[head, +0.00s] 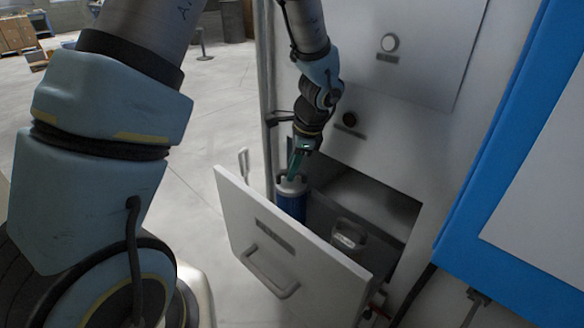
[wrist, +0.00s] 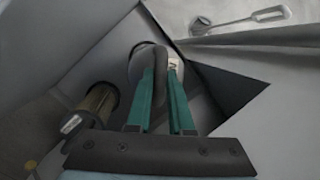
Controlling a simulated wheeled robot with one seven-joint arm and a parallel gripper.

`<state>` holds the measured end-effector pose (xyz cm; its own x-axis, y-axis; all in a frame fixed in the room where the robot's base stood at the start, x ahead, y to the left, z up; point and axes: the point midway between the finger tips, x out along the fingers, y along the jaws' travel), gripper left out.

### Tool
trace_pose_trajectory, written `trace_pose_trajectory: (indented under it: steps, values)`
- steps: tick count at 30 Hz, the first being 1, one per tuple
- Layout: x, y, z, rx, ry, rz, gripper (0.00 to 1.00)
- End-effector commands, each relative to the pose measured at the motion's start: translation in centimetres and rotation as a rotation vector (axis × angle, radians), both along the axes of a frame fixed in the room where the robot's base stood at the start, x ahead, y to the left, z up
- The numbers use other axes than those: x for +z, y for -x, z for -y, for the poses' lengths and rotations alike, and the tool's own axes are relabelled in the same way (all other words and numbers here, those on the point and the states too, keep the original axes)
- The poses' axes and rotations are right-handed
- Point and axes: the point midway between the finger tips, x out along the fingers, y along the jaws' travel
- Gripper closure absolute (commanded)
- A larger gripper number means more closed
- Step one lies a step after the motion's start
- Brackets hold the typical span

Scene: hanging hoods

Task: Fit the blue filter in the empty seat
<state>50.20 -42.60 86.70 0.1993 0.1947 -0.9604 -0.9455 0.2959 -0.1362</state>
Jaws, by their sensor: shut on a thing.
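The blue filter (head: 291,204) has a blue body and a pale cap with a handle. It is upright at the left end of the open drawer (head: 250,213), its lower part hidden behind the drawer front. My gripper (head: 294,174) reaches down from above and is shut on the filter's handle. In the wrist view, the green fingers of my gripper (wrist: 161,75) close around the dark handle over the pale cap (wrist: 173,62). I cannot tell whether the filter rests on the drawer floor or hangs above it.
A second filter (head: 348,236) with a grey handle sits in the drawer to the right; its brownish body shows in the wrist view (wrist: 98,100). The cabinet (head: 390,110) rises behind the drawer. A blue-edged panel (head: 500,130) stands at right.

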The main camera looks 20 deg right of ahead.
Motion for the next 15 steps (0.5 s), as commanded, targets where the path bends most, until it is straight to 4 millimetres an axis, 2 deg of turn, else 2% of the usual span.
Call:
trace_pose_trajectory:
  steps: [15]
  values:
    - [-1.7, 0.0, 0.0, 0.0, 0.0, 0.0, 1.0]
